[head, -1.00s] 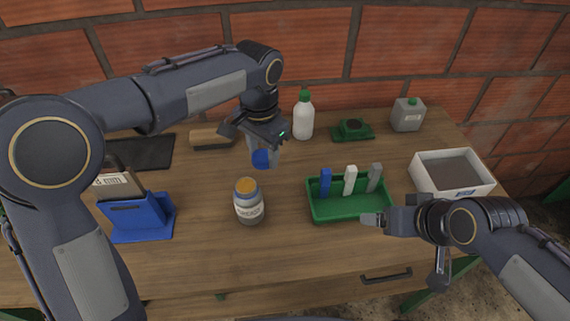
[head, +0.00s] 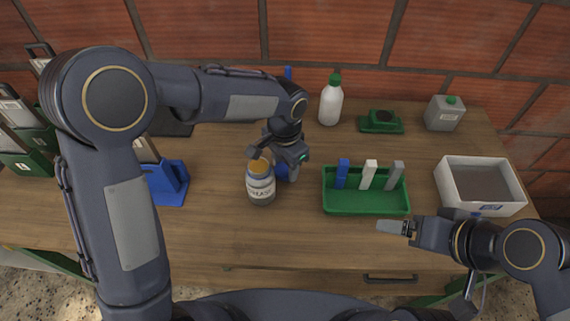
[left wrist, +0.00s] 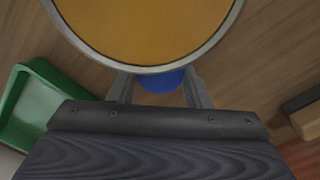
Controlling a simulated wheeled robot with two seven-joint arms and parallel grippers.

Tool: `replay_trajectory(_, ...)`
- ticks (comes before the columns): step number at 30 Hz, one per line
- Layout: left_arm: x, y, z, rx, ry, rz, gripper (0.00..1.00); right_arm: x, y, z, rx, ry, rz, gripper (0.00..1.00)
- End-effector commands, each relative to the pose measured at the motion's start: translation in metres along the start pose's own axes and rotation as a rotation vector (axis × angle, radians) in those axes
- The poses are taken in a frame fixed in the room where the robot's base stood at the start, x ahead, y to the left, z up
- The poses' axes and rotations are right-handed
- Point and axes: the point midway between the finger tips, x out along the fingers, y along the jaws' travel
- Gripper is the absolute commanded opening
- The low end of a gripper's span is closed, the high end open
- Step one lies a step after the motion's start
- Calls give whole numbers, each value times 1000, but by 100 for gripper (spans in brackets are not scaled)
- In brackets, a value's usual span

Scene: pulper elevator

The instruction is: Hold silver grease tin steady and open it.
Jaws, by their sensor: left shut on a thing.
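The silver grease tin (head: 261,187) stands upright on the bench, its paper label facing me. Its top is open and amber grease shows inside; the left wrist view shows the grease and rim (left wrist: 150,25) very close. My left gripper (head: 288,172) is just right of the tin, shut on the blue lid (head: 281,173), which is off the tin. The lid also shows between the fingers in the left wrist view (left wrist: 161,82), partly hidden by the tin's rim. My right gripper (head: 393,227) is in front of the green tray, away from the tin; its jaw gap is not clear.
The green tray (head: 365,204) holds blue, white and grey upright pieces. A white bottle (head: 331,103), green object (head: 380,121), grey can (head: 444,114) and white box (head: 480,205) stand further back or right. A blue stand (head: 168,186) is left. The front bench is clear.

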Motion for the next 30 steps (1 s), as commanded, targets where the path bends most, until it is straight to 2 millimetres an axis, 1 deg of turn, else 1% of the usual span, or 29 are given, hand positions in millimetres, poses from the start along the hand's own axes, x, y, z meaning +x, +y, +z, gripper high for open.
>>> replay_trajectory(2,4,0,0,0,0,0,17,0,0,0,0,0,0,82)
replay_trajectory(8,4,0,0,0,1,-1,17,0,0,0,0,0,0,82)
replay_trajectory(12,8,0,0,0,0,-1,17,3,1,1,0,0,0,82)
replay_trajectory(13,8,0,0,0,0,-1,45,3,1,1,0,0,0,82)
replay_trajectory(18,7,0,0,0,0,-1,66,2,1,1,0,0,0,82)
replay_trajectory(26,6,0,0,0,0,-1,66,1,1,0,0,0,0,82)
replay_trajectory(28,2,0,0,0,1,-1,66,-2,-1,-1,0,0,0,82)
replay_trajectory(30,-4,0,-1,0,4,-2,66,0,0,0,0,0,0,82)
